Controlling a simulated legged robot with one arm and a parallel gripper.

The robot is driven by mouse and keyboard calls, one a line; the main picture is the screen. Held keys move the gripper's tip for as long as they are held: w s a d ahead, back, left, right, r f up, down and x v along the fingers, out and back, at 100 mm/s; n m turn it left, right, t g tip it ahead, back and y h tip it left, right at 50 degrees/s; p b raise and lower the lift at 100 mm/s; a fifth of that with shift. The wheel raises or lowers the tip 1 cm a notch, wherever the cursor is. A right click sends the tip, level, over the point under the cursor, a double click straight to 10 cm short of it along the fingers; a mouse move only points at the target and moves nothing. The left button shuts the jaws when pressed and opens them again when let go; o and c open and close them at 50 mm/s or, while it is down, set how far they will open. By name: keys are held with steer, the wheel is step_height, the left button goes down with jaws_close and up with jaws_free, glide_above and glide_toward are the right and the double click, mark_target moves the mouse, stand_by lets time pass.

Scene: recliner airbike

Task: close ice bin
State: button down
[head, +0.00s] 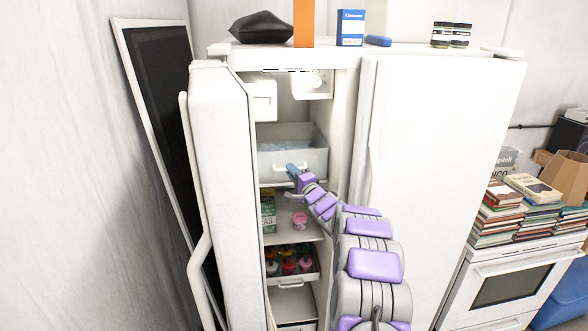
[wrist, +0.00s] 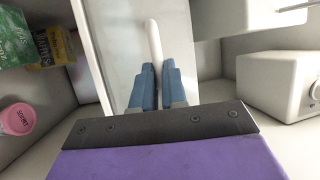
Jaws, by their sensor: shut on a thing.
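The ice bin (head: 308,163) is a light grey open-topped drawer in the upper part of the freezer side. Pale bluish ice shows inside it, and it appears pulled partly forward. Its white bar handle (wrist: 152,38) stands out from its front panel (wrist: 112,40) in the wrist view. My gripper (head: 291,170) is at the bin's front in the head view. In the wrist view, the blue fingers of my gripper (wrist: 158,72) are shut on the handle. The fingers hide part of the handle.
The open freezer door (head: 222,170) stands to the left, and the closed fridge door (head: 430,140) to the right. Below the bin are a green box (head: 268,212), a pink tub (head: 299,220) and a lower drawer (head: 298,281) with several bottles. A white box-like unit (head: 311,83) hangs above.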

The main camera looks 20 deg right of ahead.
steer(key=shift+w+f, duration=0.2)
steer(key=shift+f, duration=0.05)
steer(key=c, duration=1.2)
jaws_free()
steer(key=shift+r, duration=0.1)
steer(key=shift+s+d, duration=0.1)
steer(key=b+v, duration=0.1)
steer(key=v, duration=1.6)
steer(key=shift+s, duration=0.1)
